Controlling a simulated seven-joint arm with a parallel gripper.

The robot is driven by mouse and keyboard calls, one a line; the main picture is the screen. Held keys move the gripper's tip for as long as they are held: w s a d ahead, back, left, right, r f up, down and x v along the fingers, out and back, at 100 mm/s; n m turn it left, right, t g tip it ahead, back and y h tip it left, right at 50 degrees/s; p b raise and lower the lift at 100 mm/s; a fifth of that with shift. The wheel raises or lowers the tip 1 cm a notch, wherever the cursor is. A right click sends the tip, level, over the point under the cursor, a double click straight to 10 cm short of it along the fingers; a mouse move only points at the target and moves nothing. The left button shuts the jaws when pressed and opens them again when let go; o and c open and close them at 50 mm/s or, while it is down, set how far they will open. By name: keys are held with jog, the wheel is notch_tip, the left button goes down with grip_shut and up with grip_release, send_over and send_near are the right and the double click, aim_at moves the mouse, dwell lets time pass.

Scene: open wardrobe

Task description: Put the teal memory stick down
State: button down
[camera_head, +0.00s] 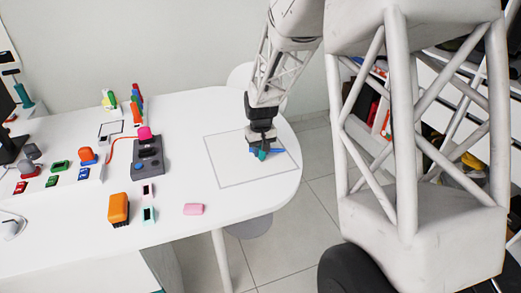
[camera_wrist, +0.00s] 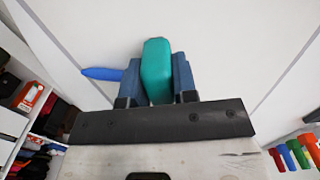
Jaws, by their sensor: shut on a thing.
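The teal memory stick (camera_wrist: 156,68) stands between the two blue-padded fingers of my gripper (camera_wrist: 157,80), which is shut on it. In the head view my gripper (camera_head: 262,150) is low over the outlined square (camera_head: 222,165) on the white table, and a little teal (camera_head: 262,156) shows below the fingers. I cannot tell whether the stick touches the tabletop. A blue, pen-like thing (camera_wrist: 100,73) lies to the left of the fingers in the wrist view, its inner end hidden behind them.
The white table (camera_head: 185,235) also holds a joystick box (camera_head: 148,157), an orange block (camera_head: 119,208), a pink eraser-like piece (camera_head: 193,209) and several small coloured items at left. The rest of the outlined square looks clear. The table's rounded edge is close on the right.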

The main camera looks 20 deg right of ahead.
jog(key=shift+f, duration=0.1)
jog(key=c, duration=0.9)
grip_release()
notch_tip(320, 180, up, 12)
jog(key=shift+r, duration=0.2)
